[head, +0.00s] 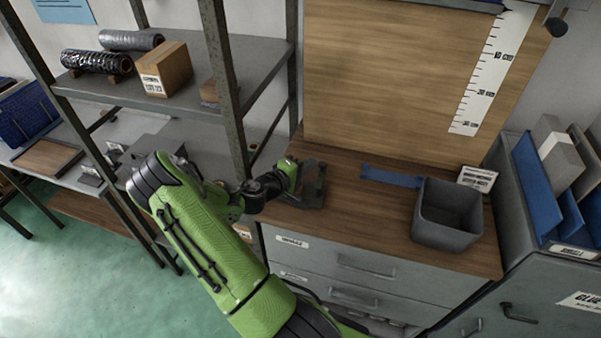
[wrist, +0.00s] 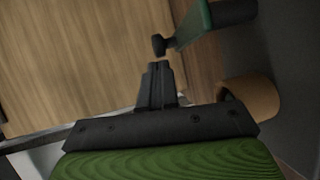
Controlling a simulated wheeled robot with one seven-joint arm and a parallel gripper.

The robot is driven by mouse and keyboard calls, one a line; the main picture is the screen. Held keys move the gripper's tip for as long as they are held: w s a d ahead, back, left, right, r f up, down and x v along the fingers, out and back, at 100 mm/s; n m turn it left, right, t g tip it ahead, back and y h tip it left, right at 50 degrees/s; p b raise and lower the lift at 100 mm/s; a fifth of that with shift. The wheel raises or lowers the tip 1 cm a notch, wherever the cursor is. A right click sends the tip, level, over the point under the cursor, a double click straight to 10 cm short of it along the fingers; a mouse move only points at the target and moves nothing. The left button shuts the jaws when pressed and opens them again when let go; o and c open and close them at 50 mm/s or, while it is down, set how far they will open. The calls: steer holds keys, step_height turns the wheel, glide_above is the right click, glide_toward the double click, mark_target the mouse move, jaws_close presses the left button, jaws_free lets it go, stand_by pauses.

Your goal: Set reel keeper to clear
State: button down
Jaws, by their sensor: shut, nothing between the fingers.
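A dark grey dispenser-like device (head: 312,196) stands on the wooden worktop, partly hidden behind my gripper (head: 292,172) in the head view. In the wrist view a green lever (wrist: 203,22) with a black knob reaches in from the top right; I take it for the reel keeper. A tan cardboard-like roll (wrist: 257,95) lies below it at the right. My gripper, seen in the wrist view (wrist: 158,72), is shut and empty. Its tips are just below the knob, with a small gap showing. The lever's set position cannot be told.
A grey open bin (head: 447,232), a blue strip (head: 391,177) and a labelled card (head: 477,179) are to the right on the worktop. A metal shelf post (head: 222,75) stands left of the worktop. A wooden panel (head: 390,80) closes off the back.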

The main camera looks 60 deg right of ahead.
steer(key=shift+s+d, duration=0.2)
stand_by(0.6)
steer(key=v, duration=1.5)
steer(key=shift+a, duration=0.3)
steer(key=shift+w+a+r, duration=0.1)
steer(key=shift+r, duration=0.05)
